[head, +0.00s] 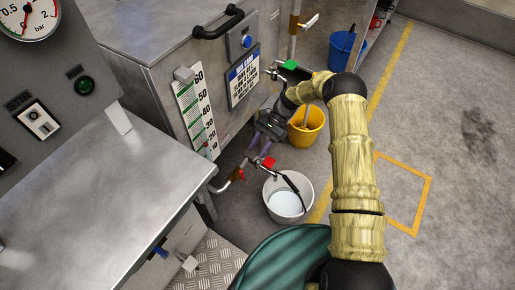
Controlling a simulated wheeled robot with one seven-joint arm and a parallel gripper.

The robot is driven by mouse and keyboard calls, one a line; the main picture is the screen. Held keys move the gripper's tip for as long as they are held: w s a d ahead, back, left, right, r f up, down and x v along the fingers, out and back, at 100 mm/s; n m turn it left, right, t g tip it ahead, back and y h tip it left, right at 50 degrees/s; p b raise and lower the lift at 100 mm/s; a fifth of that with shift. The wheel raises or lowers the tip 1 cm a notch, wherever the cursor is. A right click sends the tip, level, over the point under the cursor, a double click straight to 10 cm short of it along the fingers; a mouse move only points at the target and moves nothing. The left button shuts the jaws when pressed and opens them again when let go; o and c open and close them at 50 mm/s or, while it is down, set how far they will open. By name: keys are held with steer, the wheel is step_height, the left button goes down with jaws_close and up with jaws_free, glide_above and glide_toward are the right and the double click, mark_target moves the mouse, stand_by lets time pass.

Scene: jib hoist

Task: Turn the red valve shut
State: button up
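The red valve (268,162) is a small red handle on a tap at the end of a low pipe, beside the steel tank's lower corner. The tap's outlet is over a white bucket (286,217) holding clear liquid. My gripper (259,148) points down just above and to the left of the red handle, apart from it as far as I can see. Its two purple-grey fingers look spread, with nothing between them. My wrist hides part of the tank wall and the floor behind it.
A green-handled valve (290,65) sits higher on the tank. A yellow bucket (312,136) stands behind my wrist, and a blue bucket (343,55) is farther back. A steel table (95,205) fills the left front. The floor at right is clear.

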steer(key=shift+r, duration=0.1)
steer(key=shift+c, duration=0.5)
steer(key=s+d+r+n+t+h, duration=0.25)
steer(key=d+r, duration=0.25)
steer(key=r, duration=0.3)
steer(key=s+d+r+n+t+h, duration=0.2)
steer(key=d+r+t, duration=0.1)
steer(key=d+r, duration=0.4)
steer(key=s+d+r+n+t+h, duration=0.1)
steer(key=s+d+r+t, duration=0.1)
steer(key=s+d+r, duration=0.2)
steer(key=s+d+r+n+t, duration=0.2)
steer(key=s+r, duration=0.4)
steer(key=s, duration=0.3)
steer(key=shift+s+d+t+h+p, duration=0.25)
steer(key=shift+d+t+h+p, duration=0.1)
steer(key=shift+d, duration=0.5)
steer(key=shift+w+a, duration=0.1)
